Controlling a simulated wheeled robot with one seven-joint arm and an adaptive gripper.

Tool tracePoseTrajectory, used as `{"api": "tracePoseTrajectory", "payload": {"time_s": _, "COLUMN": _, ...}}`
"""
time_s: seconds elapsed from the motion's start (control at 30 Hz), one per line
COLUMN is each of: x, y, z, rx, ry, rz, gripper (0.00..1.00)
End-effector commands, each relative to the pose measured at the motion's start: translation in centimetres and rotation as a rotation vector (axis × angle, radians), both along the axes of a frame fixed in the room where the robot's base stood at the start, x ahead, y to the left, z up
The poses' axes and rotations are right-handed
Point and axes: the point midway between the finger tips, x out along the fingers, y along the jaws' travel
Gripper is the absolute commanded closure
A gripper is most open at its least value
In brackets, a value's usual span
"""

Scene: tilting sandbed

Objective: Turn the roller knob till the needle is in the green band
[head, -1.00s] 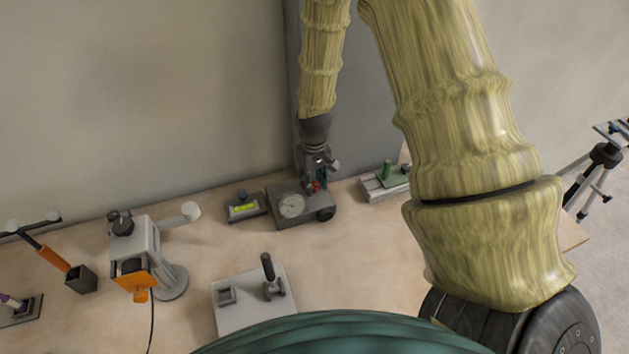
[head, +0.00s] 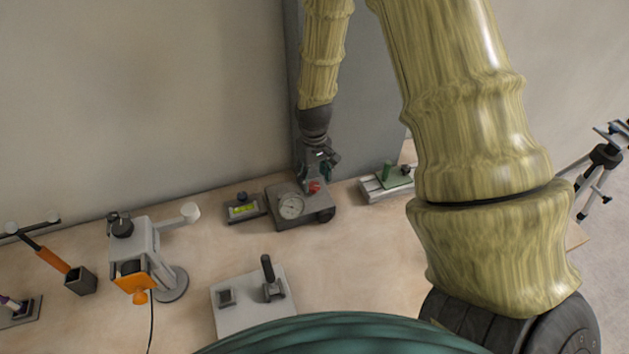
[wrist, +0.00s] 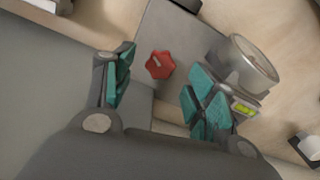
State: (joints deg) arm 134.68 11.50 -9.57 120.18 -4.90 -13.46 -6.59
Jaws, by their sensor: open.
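A grey box (head: 290,216) stands on the table by the wall. A round dial gauge (head: 291,206) with a pale face sits on its left part. A red lobed knob (head: 314,187) is on its top at the back, and a black round knob (head: 326,214) is at its right front. My gripper (head: 316,176) is just above and behind the red knob. In the wrist view, the open teal-padded fingers (wrist: 160,80) lie either side of the red knob (wrist: 160,65), apart from it. The gauge (wrist: 249,62) is seen obliquely there; its needle and any green band are too small to tell.
A level with a yellow-green vial (head: 243,209) stands close left of the box. A rail with a green block (head: 387,183) is to the right. A grey plate with a black handle (head: 250,300) is in front. The wall is close behind my gripper.

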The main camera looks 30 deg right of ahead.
Motion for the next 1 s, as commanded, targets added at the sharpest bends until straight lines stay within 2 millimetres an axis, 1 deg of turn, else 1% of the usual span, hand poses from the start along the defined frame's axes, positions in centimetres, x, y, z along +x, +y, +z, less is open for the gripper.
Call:
{"api": "tracePoseTrajectory", "payload": {"time_s": 0.03, "x": 0.1, "y": 0.0, "z": 0.9, "rx": 0.000, "ry": -0.004, "rz": 0.000, "gripper": 0.44}}
{"api": "tracePoseTrajectory", "payload": {"time_s": 0.1, "x": 0.1, "y": 0.0, "z": 1.9, "rx": 0.000, "ry": -0.003, "rz": 0.000, "gripper": 0.44}}
{"api": "tracePoseTrajectory", "payload": {"time_s": 0.3, "x": 0.1, "y": -0.1, "z": 4.9, "rx": 0.000, "ry": -0.003, "rz": -0.001, "gripper": 0.44}}
{"api": "tracePoseTrajectory", "payload": {"time_s": 0.5, "x": 0.1, "y": 0.0, "z": 7.4, "rx": 0.000, "ry": -0.002, "rz": 0.000, "gripper": 0.44}}
{"api": "tracePoseTrajectory", "payload": {"time_s": 0.7, "x": 0.0, "y": -0.1, "z": 8.8, "rx": 0.000, "ry": -0.001, "rz": 0.000, "gripper": 0.44}}
{"api": "tracePoseTrajectory", "payload": {"time_s": 1.0, "x": 0.0, "y": -0.1, "z": 9.0, "rx": 0.000, "ry": 0.001, "rz": 0.000, "gripper": 0.44}}
